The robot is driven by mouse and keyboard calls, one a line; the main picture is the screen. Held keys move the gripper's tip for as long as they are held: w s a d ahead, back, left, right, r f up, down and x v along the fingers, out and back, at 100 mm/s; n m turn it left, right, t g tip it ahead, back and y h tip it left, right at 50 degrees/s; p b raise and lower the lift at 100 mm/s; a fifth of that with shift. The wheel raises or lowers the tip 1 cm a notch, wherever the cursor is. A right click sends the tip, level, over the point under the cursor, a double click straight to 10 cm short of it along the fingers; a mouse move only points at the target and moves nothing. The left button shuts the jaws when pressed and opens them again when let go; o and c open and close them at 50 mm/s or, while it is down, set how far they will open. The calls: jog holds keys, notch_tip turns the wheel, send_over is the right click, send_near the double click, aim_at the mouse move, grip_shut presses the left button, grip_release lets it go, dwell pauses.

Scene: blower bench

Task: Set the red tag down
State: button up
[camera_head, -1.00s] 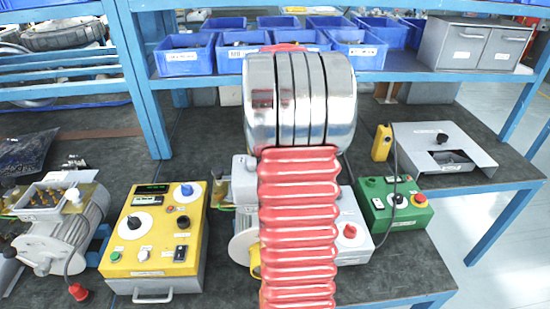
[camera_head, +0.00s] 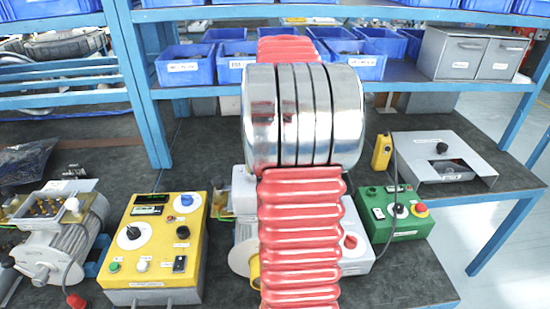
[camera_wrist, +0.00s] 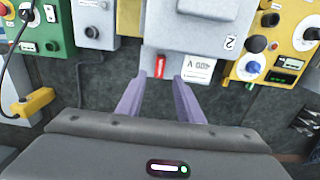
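In the wrist view a small red tag (camera_wrist: 160,66) shows at the near edge of a grey box (camera_wrist: 192,38), beside a white label marked 400 V. My gripper (camera_wrist: 158,80) has its two pale purple fingers apart, one on each side of the tag as seen from the wrist. Bare dark bench shows between the fingers, and neither finger visibly touches the tag. I cannot tell how far the fingertips are above the bench. In the head view my own arm hides the gripper and the tag.
A yellow control box (camera_head: 157,245) stands left of my arm, with a grey motor (camera_head: 62,235) further left. A green control box (camera_head: 395,213), a yellow pendant (camera_head: 381,147) and a grey metal stand (camera_head: 445,160) are to the right. Blue bins (camera_head: 190,66) line the shelf behind.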

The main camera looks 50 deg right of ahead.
notch_tip(320, 180, up, 4)
jog(key=shift+f, duration=0.15)
jog(key=shift+a, duration=0.1)
dwell(0.7)
jog(key=w+a+n, duration=0.1)
jog(key=a, duration=0.3)
jog(key=w+a+r, duration=0.1)
jog(key=a, duration=0.3)
jog(key=a+r+n+t, duration=0.1)
jog(key=a, duration=0.4)
jog(key=shift+w+r+n+h, duration=0.1)
jog(key=shift+w+n+h, duration=0.2)
jog(key=shift+w+h, duration=0.1)
jog(key=s+a+f+n+t, duration=0.1)
jog(key=s+a+f+n, duration=0.1)
jog(key=a, duration=0.7)
jog(key=s+a+f+n+t, duration=0.2)
jog(key=s+a, duration=0.2)
jog(key=a, duration=0.6)
jog(key=s+a+f+n+t, duration=0.1)
jog(key=s+a+f+n, duration=0.1)
jog(key=a, duration=0.7)
jog(key=shift+s+a+f+n+t+y, duration=0.35)
jog(key=shift+s+n, duration=0.25)
jog(key=shift+s, duration=0.4)
jog(key=shift+d+r, duration=0.1)
jog(key=shift+d, duration=0.05)
